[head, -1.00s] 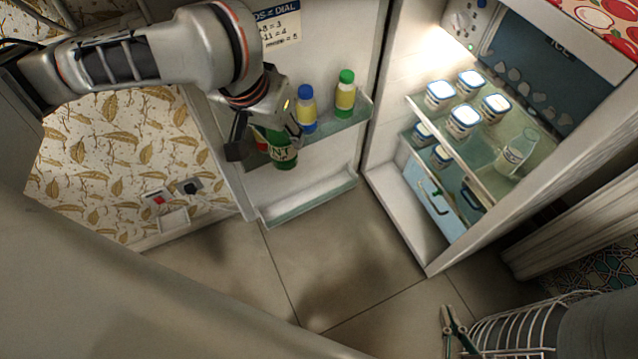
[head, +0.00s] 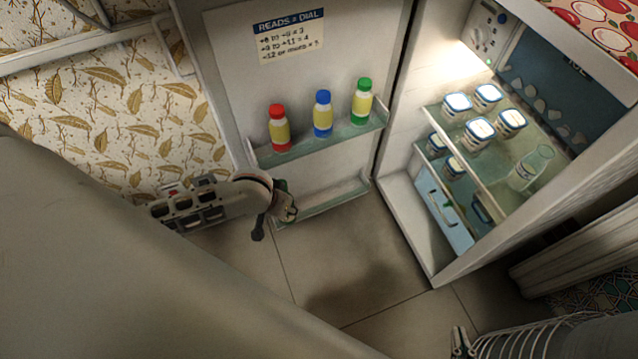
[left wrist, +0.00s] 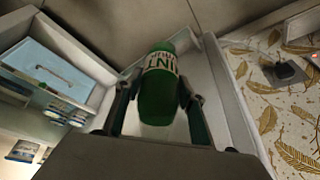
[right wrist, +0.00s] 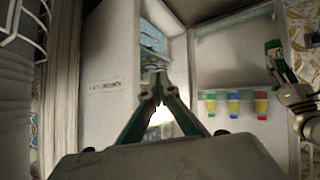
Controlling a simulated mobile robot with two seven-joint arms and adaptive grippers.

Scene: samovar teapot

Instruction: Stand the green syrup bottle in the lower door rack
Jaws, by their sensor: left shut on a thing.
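My left gripper (head: 278,207) is shut on the green syrup bottle (left wrist: 158,92), its fingers on either side of it in the left wrist view. In the head view the gripper hides most of the bottle; only a green sliver (head: 283,187) shows. The gripper is at the left end of the lower door rack (head: 335,197), whose visible part is empty. I cannot tell whether the bottle touches the rack. My right gripper (head: 461,341) is far off at the bottom right; its fingertips meet in the right wrist view (right wrist: 157,84), with nothing between them.
The upper door rack (head: 345,135) holds a red-capped bottle (head: 280,128), a blue-capped bottle (head: 323,114) and a green-capped bottle (head: 362,101). The fridge's glass shelf (head: 470,155) carries several white tubs and a clear bottle (head: 531,168). A wire rack (head: 535,338) stands bottom right.

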